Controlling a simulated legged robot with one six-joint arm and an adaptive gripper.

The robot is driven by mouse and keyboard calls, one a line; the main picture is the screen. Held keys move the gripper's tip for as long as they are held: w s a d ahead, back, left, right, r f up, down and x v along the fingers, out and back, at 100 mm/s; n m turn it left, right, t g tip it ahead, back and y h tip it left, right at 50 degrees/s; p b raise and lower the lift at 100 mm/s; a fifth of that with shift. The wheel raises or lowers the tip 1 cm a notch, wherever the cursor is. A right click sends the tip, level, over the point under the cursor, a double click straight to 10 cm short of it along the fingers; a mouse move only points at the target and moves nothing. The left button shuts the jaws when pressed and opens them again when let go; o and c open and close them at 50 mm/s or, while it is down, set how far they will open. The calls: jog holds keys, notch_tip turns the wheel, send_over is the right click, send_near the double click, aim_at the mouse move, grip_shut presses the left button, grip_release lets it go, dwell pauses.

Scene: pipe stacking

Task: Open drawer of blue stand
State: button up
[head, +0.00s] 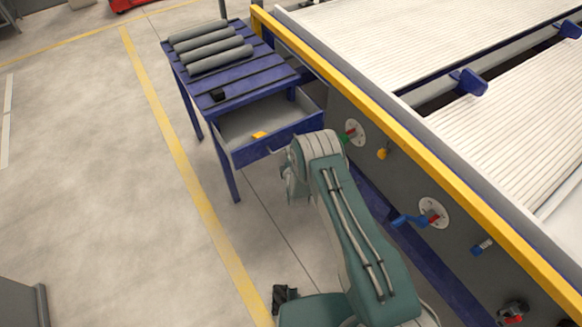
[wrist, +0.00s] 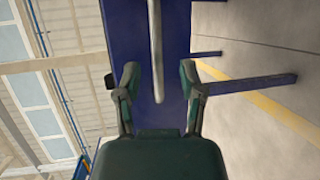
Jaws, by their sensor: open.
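The blue stand (head: 240,78) is at the upper left of the head view. Its drawer (head: 262,112) is pulled out, with the grey inside showing. A small yellow-orange object (head: 260,135) is in the drawer. In the wrist view the blue drawer front (wrist: 118,35) fills the middle, and a pale bar handle (wrist: 156,45) runs down it. My gripper (wrist: 160,80) is open, its two fingers on either side of the handle's end. I cannot tell whether they touch it. In the head view my gripper (head: 287,172) is by the drawer front, partly hidden by my arm.
A machine with a yellow rail (head: 400,130), valves and a blue lever (head: 408,220) stands close on the right. The floor (head: 90,190) to the left is clear.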

jog(key=v, duration=0.7)
dwell(0.4)
jog(key=w+d+r+m+g, duration=0.1)
jog(key=w+r+m, duration=0.2)
jog(key=r, duration=0.6)
jog(key=w+d+r+m+g, duration=0.1)
jog(key=w+d+r+m, duration=0.1)
jog(key=r, duration=0.6)
jog(key=s+d+r+m+g+h, duration=0.1)
jog(key=s+d+r+m, duration=0.15)
jog(key=r, duration=0.55)
jog(key=s+d+r+m+g, duration=0.2)
jog(key=s+r+m, duration=0.1)
jog(key=r, duration=0.5)
jog(key=s+d+r+m+g, duration=0.1)
jog(key=s+d+r+m, duration=0.2)
jog(key=s, duration=0.8)
jog(key=s+d+r+m+g+h, duration=0.1)
jog(key=s+d+r+m+g, duration=0.1)
jog(key=s, duration=0.9)
jog(key=s+d+r+m+g+h, duration=0.1)
jog(key=s+d+r+m, duration=0.4)
jog(key=s, duration=0.6)
notch_tip(320, 180, up, 3)
jog(key=shift+s+f+m+g, duration=0.2)
jog(key=shift+m+g, duration=0.15)
jog(key=shift+g, duration=0.15)
